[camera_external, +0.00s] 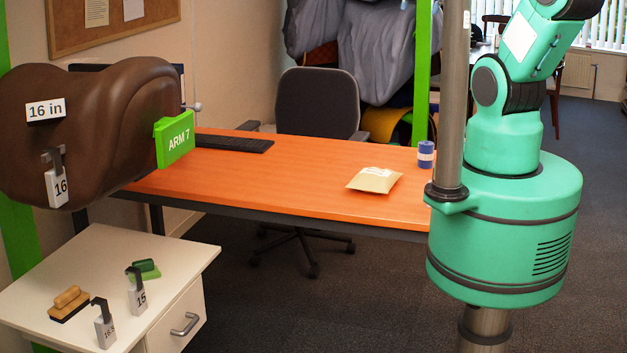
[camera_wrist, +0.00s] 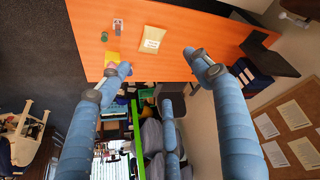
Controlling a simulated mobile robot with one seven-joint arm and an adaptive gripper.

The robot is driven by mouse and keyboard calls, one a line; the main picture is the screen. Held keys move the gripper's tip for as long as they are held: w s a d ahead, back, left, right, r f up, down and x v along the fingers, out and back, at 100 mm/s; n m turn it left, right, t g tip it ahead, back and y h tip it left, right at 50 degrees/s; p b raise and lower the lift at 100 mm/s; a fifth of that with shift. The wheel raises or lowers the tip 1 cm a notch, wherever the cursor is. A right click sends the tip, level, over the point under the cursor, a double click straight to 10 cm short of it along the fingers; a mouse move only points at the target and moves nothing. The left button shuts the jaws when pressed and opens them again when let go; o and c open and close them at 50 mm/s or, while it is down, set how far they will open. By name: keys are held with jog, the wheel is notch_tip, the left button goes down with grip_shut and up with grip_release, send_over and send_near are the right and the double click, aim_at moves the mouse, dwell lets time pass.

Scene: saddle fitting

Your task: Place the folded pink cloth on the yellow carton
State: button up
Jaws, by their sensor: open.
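I cannot make out a folded pink cloth in either view. A small yellow thing (camera_wrist: 112,58) lies on the orange table close to one fingertip in the wrist view; I cannot tell whether it is the carton. A small greyish-pink thing (camera_wrist: 118,25) lies beyond it, too small to name. My gripper (camera_wrist: 158,62) is open, with blue fingers spread over the table edge and nothing seen between them. In the external view my gripper is out of frame and only my green arm shows, at the right.
The orange table (camera_external: 300,180) holds a tan padded envelope (camera_external: 375,180), a blue can (camera_external: 425,155) and a black keyboard (camera_external: 233,143). A small green thing (camera_wrist: 104,37) shows in the wrist view. The brown saddle (camera_external: 110,110) and white cabinet (camera_external: 80,270) stand left. The table's middle is clear.

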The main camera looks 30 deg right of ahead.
jog(key=s+a+m, duration=0.2)
jog(key=s, duration=0.3)
jog(key=shift+s+a+f+t, duration=0.15)
jog(key=shift+s+f+t, duration=0.15)
jog(key=shift+s+f, duration=0.1)
notch_tip(320, 180, down, 12)
jog(key=b, duration=1.2)
jog(key=shift+o, duration=0.2)
